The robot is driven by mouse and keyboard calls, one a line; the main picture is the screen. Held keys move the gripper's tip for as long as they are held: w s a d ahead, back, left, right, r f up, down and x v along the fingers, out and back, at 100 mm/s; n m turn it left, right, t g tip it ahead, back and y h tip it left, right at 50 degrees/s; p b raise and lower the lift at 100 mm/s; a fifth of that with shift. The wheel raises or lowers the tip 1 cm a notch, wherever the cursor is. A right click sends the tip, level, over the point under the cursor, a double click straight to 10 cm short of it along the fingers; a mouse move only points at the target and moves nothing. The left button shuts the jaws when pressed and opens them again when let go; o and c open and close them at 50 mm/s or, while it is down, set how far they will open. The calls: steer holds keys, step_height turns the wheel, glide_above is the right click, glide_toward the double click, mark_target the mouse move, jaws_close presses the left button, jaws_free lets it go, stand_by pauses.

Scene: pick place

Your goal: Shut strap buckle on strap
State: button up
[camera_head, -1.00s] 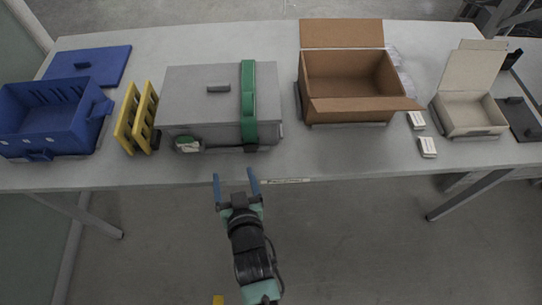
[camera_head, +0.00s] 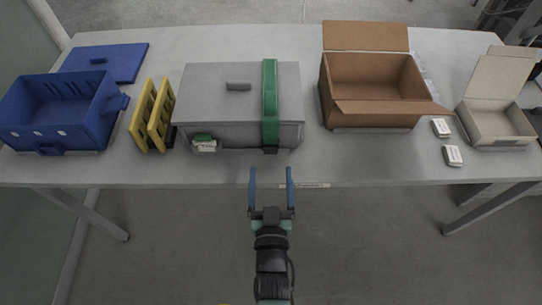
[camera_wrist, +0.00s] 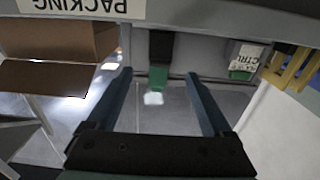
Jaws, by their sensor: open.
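A green strap (camera_head: 270,90) runs over the lid and down the front of a grey lidded box (camera_head: 225,115). Its lower end at the box front is dark; I cannot tell whether the buckle there is open or shut. In the wrist view a black piece and a green strap part (camera_wrist: 158,78) show between the fingers. My gripper (camera_head: 271,178) is open and empty, with blue fingers, at the table's front edge below the strap and apart from it. It also shows in the wrist view (camera_wrist: 158,98).
A small white-green labelled block (camera_head: 204,144) is at the box's front left. Yellow racks (camera_head: 150,115) and a blue crate (camera_head: 60,125) stand left. An open cardboard box (camera_head: 372,105), small white packs (camera_head: 453,156) and a pale open box (camera_head: 493,122) stand right.

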mark_target(270, 150)
steer(key=shift+w+b, duration=0.35)
steer(key=shift+w, duration=2.4)
steer(key=shift+c, duration=0.2)
jaws_close()
steer(key=r+g+p, duration=0.1)
steer(key=p, duration=0.2)
steer(key=shift+w+r+p, duration=0.2)
steer(key=shift+p, duration=0.2)
steer(key=p, duration=0.1)
steer(key=g+p, duration=0.1)
steer(key=p, duration=0.1)
steer(key=shift+w, duration=0.25)
steer(key=shift+g+p, duration=0.3)
steer(key=shift+g, duration=0.1)
steer(key=shift+w+f, duration=0.1)
steer(key=shift+f, duration=0.1)
